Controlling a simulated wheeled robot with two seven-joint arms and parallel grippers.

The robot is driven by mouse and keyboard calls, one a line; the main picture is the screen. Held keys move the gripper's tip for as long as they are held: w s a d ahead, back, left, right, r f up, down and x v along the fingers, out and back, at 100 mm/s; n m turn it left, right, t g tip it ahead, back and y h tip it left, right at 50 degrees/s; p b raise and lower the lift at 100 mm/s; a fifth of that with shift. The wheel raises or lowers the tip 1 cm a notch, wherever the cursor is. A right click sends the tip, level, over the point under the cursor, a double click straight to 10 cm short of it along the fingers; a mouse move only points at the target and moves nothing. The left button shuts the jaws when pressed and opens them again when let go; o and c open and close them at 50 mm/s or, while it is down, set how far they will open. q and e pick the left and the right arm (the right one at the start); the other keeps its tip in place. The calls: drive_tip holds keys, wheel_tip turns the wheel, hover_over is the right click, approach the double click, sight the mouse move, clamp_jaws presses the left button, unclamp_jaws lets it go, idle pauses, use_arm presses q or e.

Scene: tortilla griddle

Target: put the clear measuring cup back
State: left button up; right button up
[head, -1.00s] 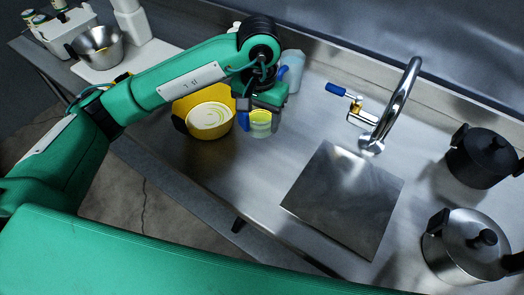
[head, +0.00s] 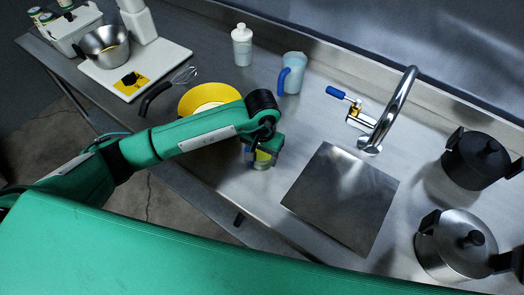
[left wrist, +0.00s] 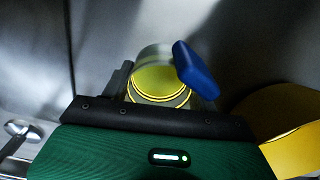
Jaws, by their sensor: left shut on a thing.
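The clear measuring cup (left wrist: 152,75) has a blue handle and a yellow-green tint inside. My left gripper (head: 263,152) is shut on it, and the fingers show on either side of the cup in the left wrist view. In the head view the cup (head: 262,162) shows only in part below the gripper, left of the square metal plate. I cannot tell whether its base touches the counter. My right gripper is not in view.
A square metal plate (head: 343,200), faucet (head: 392,110) and two pots (head: 480,158) are to the right.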

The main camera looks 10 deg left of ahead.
use_arm(q)
drive_tip(key=shift+f+b, duration=0.2)
drive_tip(key=shift+b, duration=0.15)
drive_tip(key=o, duration=0.9)
drive_tip(key=shift+o, duration=0.9)
drive_tip(key=shift+r, duration=0.1)
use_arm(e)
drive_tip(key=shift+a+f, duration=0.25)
use_arm(q)
drive_tip(key=shift+r+p, duration=0.15)
drive_tip(key=shift+p, duration=0.2)
drive_tip(key=shift+w+r, duration=0.1)
drive_tip(key=shift+r, duration=0.1)
wheel_tip(320, 180, up, 12)
drive_tip(key=b, duration=0.4)
drive_tip(key=shift+f, duration=0.2)
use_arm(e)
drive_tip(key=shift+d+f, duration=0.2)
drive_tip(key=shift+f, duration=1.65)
